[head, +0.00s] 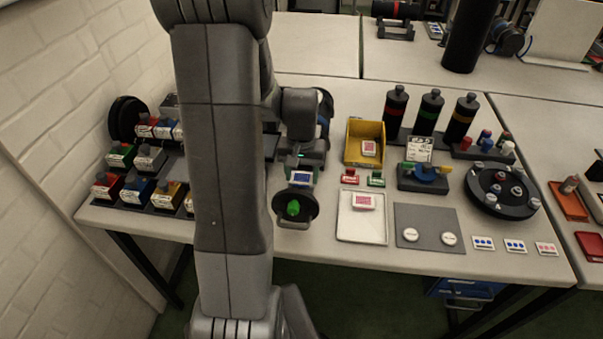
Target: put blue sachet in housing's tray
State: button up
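A small white sachet with a blue face (300,178) shows just below my gripper (301,168). It is close to the gripper's fingertips, but I cannot tell whether they hold it or whether it rests on something. Directly in front of it is a dark round end piece (280,206) with a pale handle and a green piece on it. This looks like the front of the housing's tray. A dark cylindrical body with a blue band (325,108), probably the housing, is mostly hidden behind my arm. The fingertips are too small to read.
A yellow bin (353,157) holds a pink-marked sachet. A white tray (362,231) holds another pink one. A grey mat (430,222) bears two white discs. Bottles and a round dark carousel (482,205) stand right. Small labelled boxes (138,190) crowd the left.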

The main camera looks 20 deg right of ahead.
aim_at(302, 178)
jog(key=shift+o, duration=0.3)
notch_tip(302, 178, up, 12)
jog(key=p, duration=0.1)
jog(key=shift+r, duration=0.1)
dwell(1.2)
